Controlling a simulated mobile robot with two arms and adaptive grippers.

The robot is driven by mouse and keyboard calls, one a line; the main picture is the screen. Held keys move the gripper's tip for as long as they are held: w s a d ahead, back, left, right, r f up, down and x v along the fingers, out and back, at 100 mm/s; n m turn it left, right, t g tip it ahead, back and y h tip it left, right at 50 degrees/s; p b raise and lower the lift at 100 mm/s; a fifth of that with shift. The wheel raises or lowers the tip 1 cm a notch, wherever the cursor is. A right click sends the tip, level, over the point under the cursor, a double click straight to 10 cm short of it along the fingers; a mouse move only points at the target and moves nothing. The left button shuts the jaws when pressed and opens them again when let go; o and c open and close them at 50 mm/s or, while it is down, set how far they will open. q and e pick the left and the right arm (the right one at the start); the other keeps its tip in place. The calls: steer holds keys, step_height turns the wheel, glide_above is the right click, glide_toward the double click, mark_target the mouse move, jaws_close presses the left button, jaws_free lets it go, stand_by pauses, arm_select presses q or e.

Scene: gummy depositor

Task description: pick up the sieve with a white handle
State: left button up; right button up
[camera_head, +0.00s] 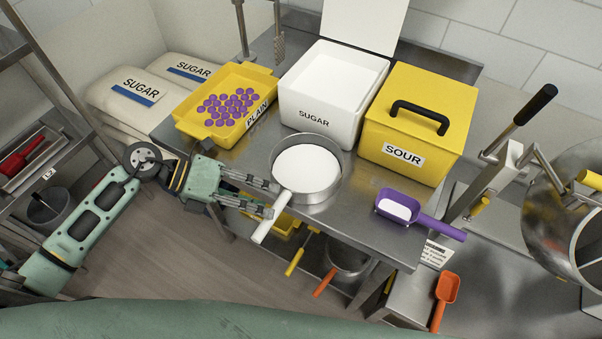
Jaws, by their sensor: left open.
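The sieve (319,191) is a round metal pan with a white handle (271,219), and white powder lies inside it. It rests near the front edge of the metal table, and its handle points toward the lower left, out past the edge. My left gripper (274,200) comes in from the left and is open. Its two fingers point right, one near the sieve's rim and the other near the white handle. I cannot tell whether they touch it. My right gripper is not in view.
Behind the sieve stand a yellow PLAIN tray (205,123) with purple gummies, an open white SUGAR bin (312,116) and a yellow SOUR box (398,150). A purple scoop (436,224) with white powder lies right of the sieve. A metal drum (560,212) stands far right.

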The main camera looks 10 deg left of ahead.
mark_target(273, 206)
arm_select(q)
steer(key=x, duration=0.2)
steer(key=p+x, duration=0.1)
steer(key=shift+s+d+p, duration=0.15)
steer(key=shift+d+p, duration=0.15)
steer(key=shift+d, duration=0.15)
steer(key=shift+d+f, duration=0.3)
jaws_close()
